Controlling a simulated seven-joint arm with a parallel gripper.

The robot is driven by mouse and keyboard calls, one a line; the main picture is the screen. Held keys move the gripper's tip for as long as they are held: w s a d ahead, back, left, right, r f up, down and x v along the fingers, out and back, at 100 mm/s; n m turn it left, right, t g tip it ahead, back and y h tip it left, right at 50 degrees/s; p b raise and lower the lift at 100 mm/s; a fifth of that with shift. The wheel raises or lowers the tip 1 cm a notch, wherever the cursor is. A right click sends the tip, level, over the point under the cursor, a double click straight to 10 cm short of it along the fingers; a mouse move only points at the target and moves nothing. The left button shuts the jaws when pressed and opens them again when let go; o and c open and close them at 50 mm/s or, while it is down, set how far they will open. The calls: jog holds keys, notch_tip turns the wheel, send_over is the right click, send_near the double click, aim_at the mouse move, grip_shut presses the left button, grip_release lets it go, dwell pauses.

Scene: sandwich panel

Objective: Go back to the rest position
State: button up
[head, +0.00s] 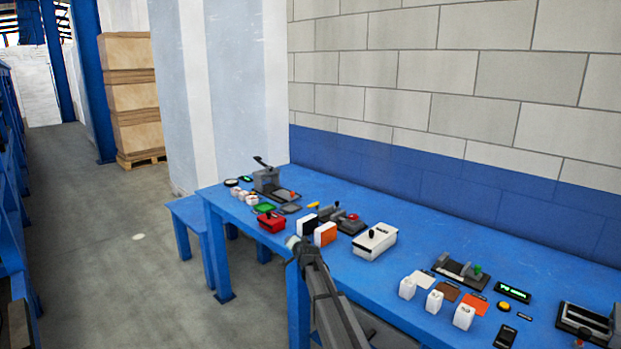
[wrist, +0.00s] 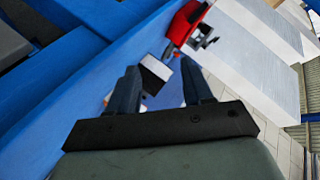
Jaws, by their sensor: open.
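My arm reaches in from the bottom of the head view, its end near the front edge of the blue table (head: 405,300). In the wrist view my gripper (wrist: 160,85) has its two dark fingers apart, with no object held between them. Beyond the fingers, a white block (wrist: 157,68) and a red device (wrist: 187,22) show on the blue surface. In the head view the gripper's fingers are too small to make out clearly.
On the table stand a red box (head: 271,221), white and orange blocks (head: 325,234), a white box (head: 375,242) and several white containers (head: 434,301). A blue bench (head: 190,215) stands left of the table. Floor at left (head: 110,270) is clear.

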jog(key=s+a+f+g, duration=0.1)
jog(key=s+a+f, duration=0.2)
jog(key=s+f, duration=0.3)
jog(key=s+d+f+n+g+h, duration=0.15)
jog(key=s+d+f+g, duration=0.25)
jog(key=s+d+f, duration=0.75)
jog(key=s+d+f+n+g+h, duration=0.15)
jog(key=s+d+f+g, duration=0.25)
jog(key=s+f, duration=1.4)
jog(key=s+d+f+n+g, duration=0.1)
jog(key=s+d+f+g, duration=0.15)
jog(key=s, duration=0.45)
jog(key=s+d+f+g, duration=0.1)
jog(key=s+d+f, duration=0.15)
jog(key=s, duration=0.45)
jog(key=s+d+f+n+g, duration=0.15)
jog(key=s+f, duration=0.25)
jog(key=s, duration=0.4)
jog(key=s+d+g, duration=0.2)
jog(key=s+g, duration=0.1)
jog(key=s, duration=0.8)
jog(key=s+d+r+g+h, duration=0.1)
jog(key=s+d+g, duration=0.1)
jog(key=s, duration=1)
jog(key=shift+d+n+g, duration=0.2)
jog(key=shift+n+g, duration=0.2)
jog(key=shift+n, duration=0.05)
